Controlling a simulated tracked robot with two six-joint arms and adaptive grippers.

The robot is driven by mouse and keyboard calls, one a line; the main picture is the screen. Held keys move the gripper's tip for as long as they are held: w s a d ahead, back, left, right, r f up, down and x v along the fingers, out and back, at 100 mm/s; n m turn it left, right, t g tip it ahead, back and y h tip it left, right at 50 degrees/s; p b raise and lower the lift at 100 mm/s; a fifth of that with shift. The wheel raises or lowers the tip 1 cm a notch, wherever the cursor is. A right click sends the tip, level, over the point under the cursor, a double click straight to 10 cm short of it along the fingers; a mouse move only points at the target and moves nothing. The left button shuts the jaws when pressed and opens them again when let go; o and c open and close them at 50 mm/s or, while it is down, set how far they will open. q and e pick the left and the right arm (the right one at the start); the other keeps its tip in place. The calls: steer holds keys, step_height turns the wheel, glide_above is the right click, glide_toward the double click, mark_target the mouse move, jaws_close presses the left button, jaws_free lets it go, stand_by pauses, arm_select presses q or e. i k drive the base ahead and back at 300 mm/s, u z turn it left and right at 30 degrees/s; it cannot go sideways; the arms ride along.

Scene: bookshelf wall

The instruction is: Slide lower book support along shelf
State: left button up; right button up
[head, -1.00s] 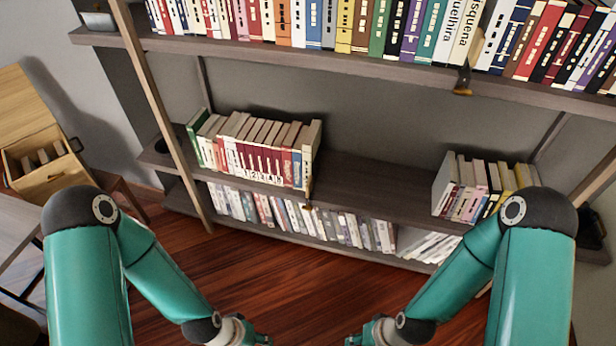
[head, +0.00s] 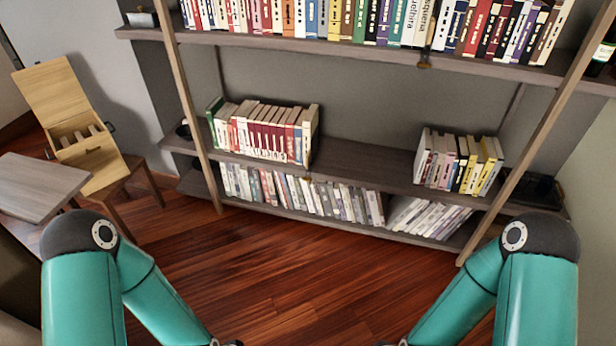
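The lower book support (head: 308,178) shows as a small brownish piece at the front edge of the middle shelf (head: 365,165), at the right end of the left row of books (head: 265,132). Most of it is hard to make out against the books. My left gripper (head: 229,343) and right gripper (head: 388,343) barely show at the bottom edge, cut off by the frame. Both are over the floor, well short of the shelf and apart from the support. Their fingers are not clearly visible.
Bare shelf lies between the left row and a right group of books (head: 458,162). An upper support (head: 425,58) hangs at the top shelf's edge. Leaning books (head: 428,217) lie on the bottom shelf. A wooden box (head: 88,155) stands left. The wooden floor (head: 300,275) ahead is clear.

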mark_target(313, 148)
steer(key=u, duration=0.15)
steer(key=i, duration=1.25)
steer(key=z, duration=0.9)
steer(key=i, duration=0.85)
steer(key=k, duration=0.45)
steer(key=z, duration=0.2)
